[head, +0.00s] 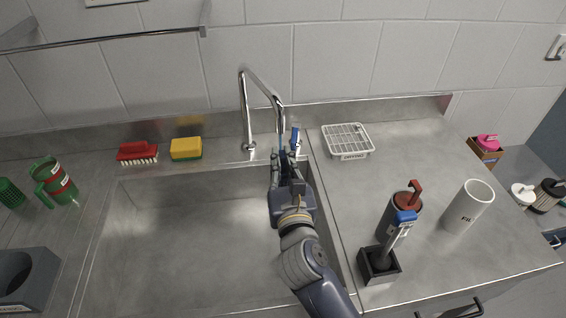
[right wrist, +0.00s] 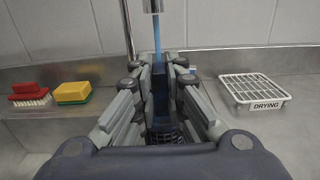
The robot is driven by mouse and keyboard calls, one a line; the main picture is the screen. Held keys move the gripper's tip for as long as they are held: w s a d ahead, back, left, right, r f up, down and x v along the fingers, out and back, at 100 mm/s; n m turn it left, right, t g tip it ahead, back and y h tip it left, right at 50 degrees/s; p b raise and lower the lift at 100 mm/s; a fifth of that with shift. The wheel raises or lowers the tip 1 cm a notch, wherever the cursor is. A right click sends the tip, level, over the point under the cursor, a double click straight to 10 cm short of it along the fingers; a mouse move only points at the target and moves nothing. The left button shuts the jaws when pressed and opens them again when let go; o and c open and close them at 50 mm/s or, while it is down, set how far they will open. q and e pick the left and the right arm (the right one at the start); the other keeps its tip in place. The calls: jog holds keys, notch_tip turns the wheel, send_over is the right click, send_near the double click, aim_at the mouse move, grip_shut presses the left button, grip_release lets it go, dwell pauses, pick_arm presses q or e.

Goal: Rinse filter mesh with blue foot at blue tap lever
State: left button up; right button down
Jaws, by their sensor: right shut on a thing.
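My right gripper (head: 286,162) is at the back right of the sink, below the tap spout (head: 279,101). It is shut on the filter mesh, whose dark grid (right wrist: 165,132) shows low between the fingers in the right wrist view. A dark blue part (right wrist: 177,92) also shows between the fingers; the rest is hidden. A thin blue streak, seemingly water (right wrist: 157,40), runs down from the spout (right wrist: 152,6) towards the fingertips. The blue tap lever (head: 295,138) stands just right of the spout. My left gripper is not in view.
A white rack labelled DRYING (head: 348,140) stands right of the sink (head: 190,240). A red brush (head: 137,153) and yellow-green sponge (head: 186,149) lie behind the basin. A dark canister (head: 400,215), a black holder (head: 378,264) and a white cylinder (head: 467,206) stand on the right counter.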

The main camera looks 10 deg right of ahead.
jog(key=shift+d+r, duration=0.1)
jog(key=shift+d, duration=0.05)
jog(key=shift+w+d+p, duration=0.25)
jog(key=shift+d+p, duration=0.15)
jog(key=shift+a, duration=0.15)
jog(key=shift+s+a, duration=0.3)
jog(key=shift+a, duration=0.15)
jog(key=shift+w+d, duration=0.1)
jog(key=shift+d, duration=0.1)
jog(key=shift+w+d+p, duration=0.2)
jog(key=shift+d+p, duration=0.15)
jog(key=shift+d, duration=0.05)
jog(key=shift+a, duration=0.15)
jog(key=shift+s+a, duration=0.3)
jog(key=shift+a, duration=0.15)
dwell(0.3)
